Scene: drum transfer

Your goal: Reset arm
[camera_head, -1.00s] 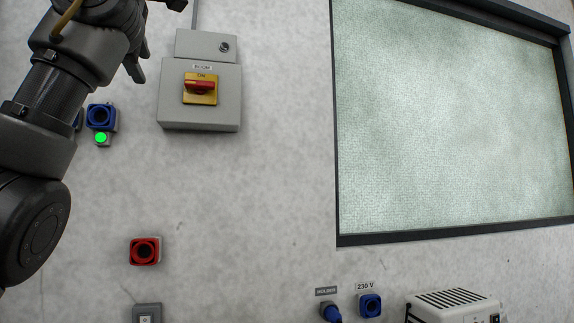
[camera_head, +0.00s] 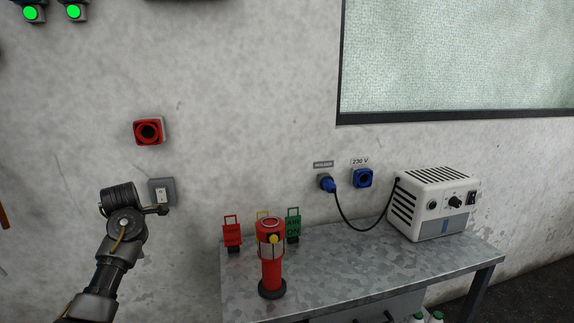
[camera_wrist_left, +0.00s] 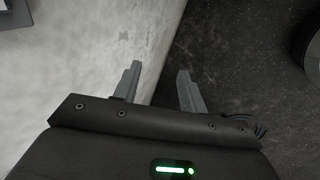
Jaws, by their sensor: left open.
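My left arm (camera_head: 115,250) comes up from the lower left in the head view, in front of the wall. I cannot clearly make out its fingers there. In the left wrist view my left gripper (camera_wrist_left: 158,80) is open, with its two grey fingers apart and nothing between them. It points towards the line where the pale wall (camera_wrist_left: 85,70) meets the dark floor (camera_wrist_left: 240,60). My right gripper is not in view.
A metal workbench (camera_head: 335,260) stands right of my left arm. A red socket (camera_head: 149,131) and a grey switch (camera_head: 162,192) are on the wall.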

